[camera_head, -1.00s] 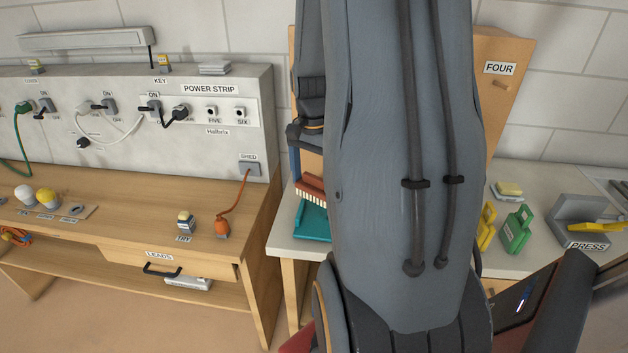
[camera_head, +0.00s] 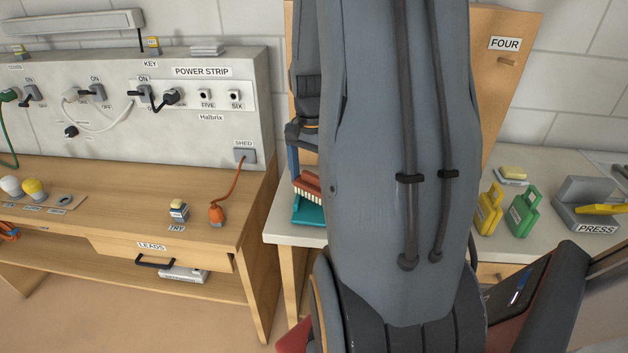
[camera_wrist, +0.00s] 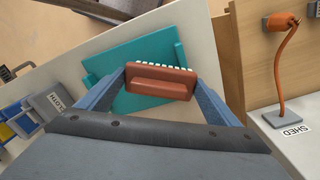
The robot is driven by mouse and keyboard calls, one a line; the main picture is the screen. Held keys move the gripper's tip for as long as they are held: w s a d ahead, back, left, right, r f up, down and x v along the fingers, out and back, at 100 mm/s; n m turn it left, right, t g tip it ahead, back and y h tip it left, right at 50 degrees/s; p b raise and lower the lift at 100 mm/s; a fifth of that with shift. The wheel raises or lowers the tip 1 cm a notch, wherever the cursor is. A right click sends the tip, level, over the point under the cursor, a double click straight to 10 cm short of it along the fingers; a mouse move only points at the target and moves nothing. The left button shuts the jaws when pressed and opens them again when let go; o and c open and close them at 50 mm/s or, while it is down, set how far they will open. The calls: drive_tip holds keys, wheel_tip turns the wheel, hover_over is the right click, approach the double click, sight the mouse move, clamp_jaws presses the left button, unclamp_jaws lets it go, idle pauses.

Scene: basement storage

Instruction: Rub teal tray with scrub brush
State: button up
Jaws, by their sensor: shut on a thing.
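My gripper (camera_wrist: 163,80) is shut on the scrub brush (camera_wrist: 158,84), a red-brown block with pale bristles. The teal tray (camera_wrist: 107,68) lies behind the brush in the wrist view, on a pale table top. In the head view the brush (camera_head: 308,181) is over the teal tray (camera_head: 306,214), its bristles facing down and close to the tray. I cannot tell whether they touch it. My arm hides the right part of the tray there and most of the gripper.
A wooden bench (camera_head: 120,205) with a power strip panel (camera_head: 190,95) and an orange plug (camera_head: 217,213) stands at left. A wooden board (camera_head: 508,90) marked FOUR stands behind.

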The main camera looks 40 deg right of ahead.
drive_tip(key=shift+s+a+f, duration=0.1)
drive_tip(key=shift+f, duration=0.15)
drive_tip(key=shift+c, duration=0.4)
drive_tip(key=shift+s+d+p, duration=0.3)
drive_tip(key=shift+s, duration=0.15)
drive_tip(key=shift+s+d+r+p, duration=0.25)
drive_tip(key=shift+s+d+p, duration=0.85)
drive_tip(key=shift+s+d, duration=0.5)
drive_tip(key=shift+s+d+r+p, duration=0.2)
drive_tip(key=shift+s+d+p, duration=1)
drive_tip(key=shift+s, duration=0.55)
drive_tip(key=shift+d+r, duration=0.1)
